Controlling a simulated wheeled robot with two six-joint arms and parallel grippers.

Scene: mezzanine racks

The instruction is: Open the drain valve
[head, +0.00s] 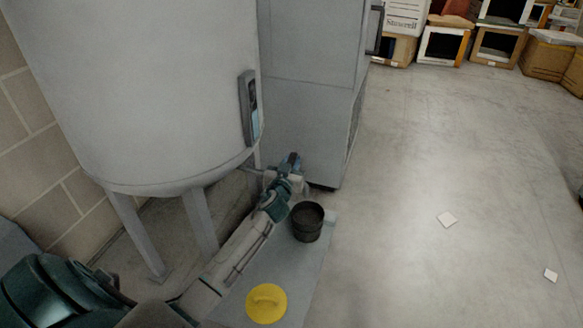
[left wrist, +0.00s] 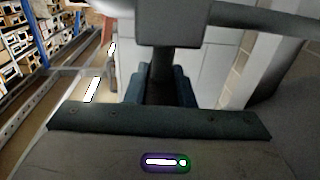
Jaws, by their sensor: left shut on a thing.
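The drain valve (left wrist: 168,24) shows in the left wrist view as a dark grey block with a pipe (left wrist: 255,18) running off to the right. A dark handle (left wrist: 161,66) comes from the block toward me. My left gripper (head: 291,162) is at the valve, below the grey tank (head: 150,90). In the left wrist view its blue fingers (left wrist: 161,88) stand on either side of the handle and are shut on it. In the head view my gripper and wrist hide most of the valve. My right gripper is not in view.
A black bucket (head: 307,224) stands on a grey slab (head: 312,262) near the valve. A yellow lid (head: 266,303) lies on the slab, nearer to me. A tall grey cabinet (head: 310,90) stands behind the valve. The floor to the right is mostly clear, with boxes (head: 497,45) at the back.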

